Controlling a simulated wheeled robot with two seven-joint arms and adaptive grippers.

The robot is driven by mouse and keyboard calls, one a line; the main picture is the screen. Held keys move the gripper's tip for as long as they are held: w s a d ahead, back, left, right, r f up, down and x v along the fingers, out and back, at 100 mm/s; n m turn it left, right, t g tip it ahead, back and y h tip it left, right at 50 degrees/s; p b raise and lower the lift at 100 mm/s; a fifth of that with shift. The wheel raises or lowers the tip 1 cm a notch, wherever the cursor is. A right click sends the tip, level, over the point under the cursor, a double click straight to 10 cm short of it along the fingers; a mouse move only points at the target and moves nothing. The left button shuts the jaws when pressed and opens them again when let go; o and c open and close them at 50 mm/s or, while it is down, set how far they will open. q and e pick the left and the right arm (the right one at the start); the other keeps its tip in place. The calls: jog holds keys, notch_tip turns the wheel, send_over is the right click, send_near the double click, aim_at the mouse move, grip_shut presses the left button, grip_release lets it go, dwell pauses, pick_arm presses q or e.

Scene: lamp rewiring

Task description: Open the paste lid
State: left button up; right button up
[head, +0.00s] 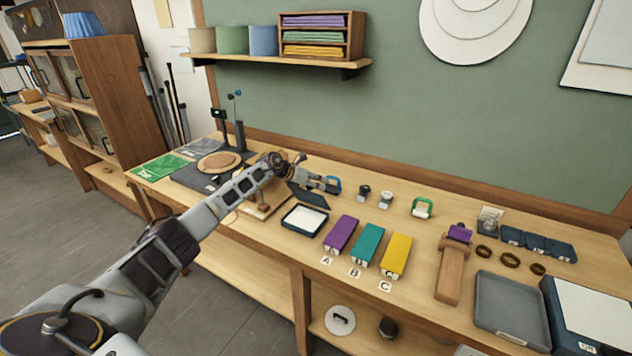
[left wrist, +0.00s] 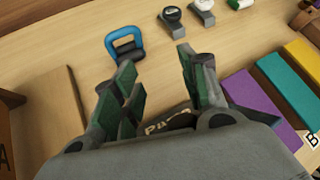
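The paste box (head: 304,219) is a shallow dark tray with white inside, on the bench in the head view. Its dark lid (head: 309,197) stands raised and tilted at the box's back edge, so the box is uncovered. In the left wrist view the lid (left wrist: 168,125) shows partly, with the letters "PA" readable and the rest hidden by my gripper. My left gripper (head: 322,183) is just above and behind the lid. In the left wrist view its fingers (left wrist: 158,85) are spread apart with nothing between their tips. My right gripper is not in view.
A blue-handled item (head: 334,184) lies just beyond my left gripper. Purple (head: 341,235), teal (head: 367,244) and yellow (head: 396,255) blocks stand right of the box. Two small dark-and-white items (head: 386,199) and a green-handled one (head: 422,208) are behind them. A grey tray (head: 511,308) is at right.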

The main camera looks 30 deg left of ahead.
pick_arm(q)
jog(key=v, duration=1.2)
dwell(0.7)
jog(key=shift+a, duration=0.1)
dwell(0.4)
